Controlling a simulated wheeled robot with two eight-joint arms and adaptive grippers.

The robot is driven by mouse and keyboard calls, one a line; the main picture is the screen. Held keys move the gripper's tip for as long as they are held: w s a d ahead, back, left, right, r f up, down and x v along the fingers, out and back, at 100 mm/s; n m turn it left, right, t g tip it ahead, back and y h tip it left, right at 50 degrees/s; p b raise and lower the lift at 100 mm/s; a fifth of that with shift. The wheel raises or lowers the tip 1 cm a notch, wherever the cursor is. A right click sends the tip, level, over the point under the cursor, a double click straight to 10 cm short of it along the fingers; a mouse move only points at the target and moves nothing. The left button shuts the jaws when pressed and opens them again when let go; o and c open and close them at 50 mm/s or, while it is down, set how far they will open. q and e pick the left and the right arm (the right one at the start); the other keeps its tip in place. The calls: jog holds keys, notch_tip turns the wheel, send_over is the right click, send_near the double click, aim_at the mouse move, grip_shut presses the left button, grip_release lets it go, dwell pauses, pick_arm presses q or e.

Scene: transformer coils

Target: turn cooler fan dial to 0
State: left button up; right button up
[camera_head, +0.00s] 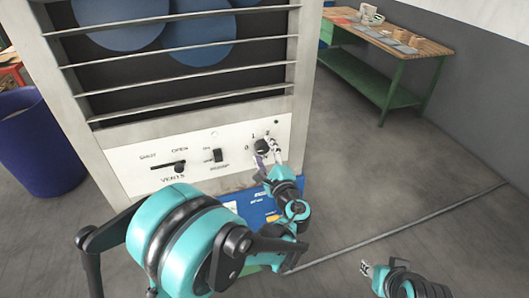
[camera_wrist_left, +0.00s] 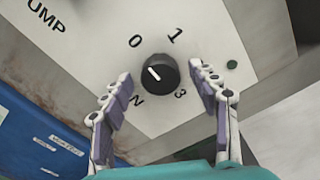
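The cooler fan dial (camera_head: 262,146) is a round black knob on the white panel (camera_head: 118,158) under the cooler's slats. In the left wrist view the dial (camera_wrist_left: 158,74) has a white line slanting from upper left to lower right. A 0 is above left of it, a 1 above right, a 3 below right and another mark below left. My left gripper (camera_wrist_left: 161,76) is open, with one finger on each side of the dial and visible gaps between. It also shows at the dial in the head view (camera_head: 267,154). My right gripper (camera_head: 366,268) is low at the right, away from the cooler.
The vents slider (camera_head: 180,167) and pump switch (camera_head: 217,155) are left of the dial. A blue bin (camera_head: 40,145) stands at the left. A green-legged workbench (camera_head: 420,48) with small items stands at the back right.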

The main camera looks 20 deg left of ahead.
pick_arm(q)
jog(key=v, duration=1.2)
dwell(0.3)
jog(key=s+a+f+n+g+h, duration=0.3)
jog(key=s+a+f+n+g, duration=0.25)
jog(key=a, duration=0.35)
jog(key=s+d+f+n+g+h, duration=0.1)
jog(key=s+d+n+g+h, duration=0.1)
jog(key=s+n+h, duration=0.5)
jog(key=s+n, duration=0.3)
jog(key=n, duration=0.1)
jog(key=shift+f, duration=0.25)
